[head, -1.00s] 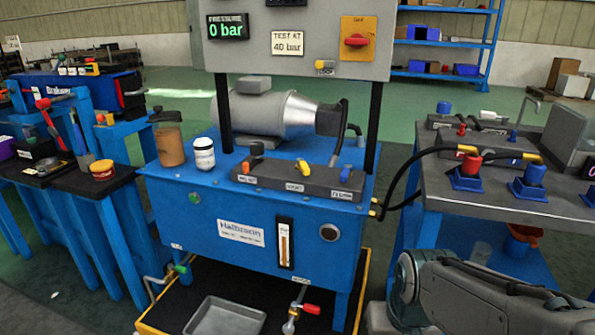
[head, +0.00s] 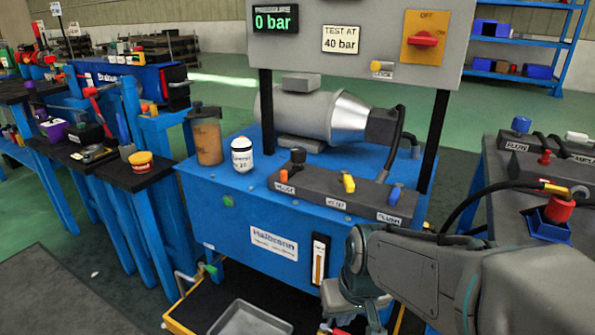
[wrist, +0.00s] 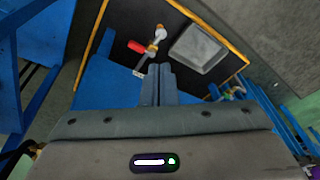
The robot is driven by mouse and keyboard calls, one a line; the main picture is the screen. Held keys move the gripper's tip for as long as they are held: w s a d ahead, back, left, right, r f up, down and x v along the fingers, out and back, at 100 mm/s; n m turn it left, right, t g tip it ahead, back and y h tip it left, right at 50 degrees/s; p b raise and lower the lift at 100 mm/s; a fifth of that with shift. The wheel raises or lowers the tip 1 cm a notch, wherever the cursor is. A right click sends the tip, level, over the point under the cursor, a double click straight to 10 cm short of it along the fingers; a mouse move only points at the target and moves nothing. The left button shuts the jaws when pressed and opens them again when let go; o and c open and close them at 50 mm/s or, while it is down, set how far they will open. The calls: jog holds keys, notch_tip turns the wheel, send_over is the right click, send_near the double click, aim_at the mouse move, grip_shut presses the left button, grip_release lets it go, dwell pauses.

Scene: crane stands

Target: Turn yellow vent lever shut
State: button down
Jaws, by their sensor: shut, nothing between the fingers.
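A small yellow lever (head: 348,183) sits upright in the middle of a dark valve block on top of the blue Halbronn test unit (head: 230,215). In the wrist view my gripper (wrist: 157,80) is shut and empty, pointing down past the unit; the yellow lever does not show there.
A red-handled drain valve (wrist: 138,47) and a grey tray (wrist: 198,48) lie below my gripper. The display (head: 275,19) reads 0 bar. Black posts, a grey motor (head: 310,112) and hoses stand behind the valve block. A bench with red and blue fittings (head: 550,222) is at the right.

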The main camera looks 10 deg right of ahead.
aim_at(344, 180)
jog(key=w+a+r+n+t+y+p, duration=0.1)
jog(key=w+a+r+n+t+p, duration=0.15)
jog(key=w+a, duration=0.45)
jog(key=w+a+r+n+t+p, duration=0.1)
jog(key=w+a+r+t+p, duration=0.25)
jog(key=w, duration=0.75)
jog(key=w+r+n+t+h+p, duration=0.2)
jog(key=w+t+h+p, duration=0.2)
jog(key=w+h, duration=0.15)
jog(key=s+d+r+n+h+p, duration=0.15)
jog(key=s+r+h+p, duration=0.25)
jog(key=h, duration=0.6)
jog(key=b+x, duration=0.1)
jog(key=x, duration=0.2)
jog(key=b+x, duration=0.1)
jog(key=x, duration=0.1)
jog(key=f+b+x, duration=0.1)
jog(key=x, duration=0.2)
jog(key=shift+w+d, duration=0.15)
jog(key=shift+d, duration=0.2)
jog(key=d+b, duration=0.1)
jog(key=d, duration=0.2)
jog(key=shift+w+d+r+b, duration=0.1)
jog(key=shift+w+d+b, duration=0.05)
jog(key=shift+d+b, duration=0.15)
jog(key=shift+d+r, duration=0.1)
jog(key=shift+d, duration=0.3)
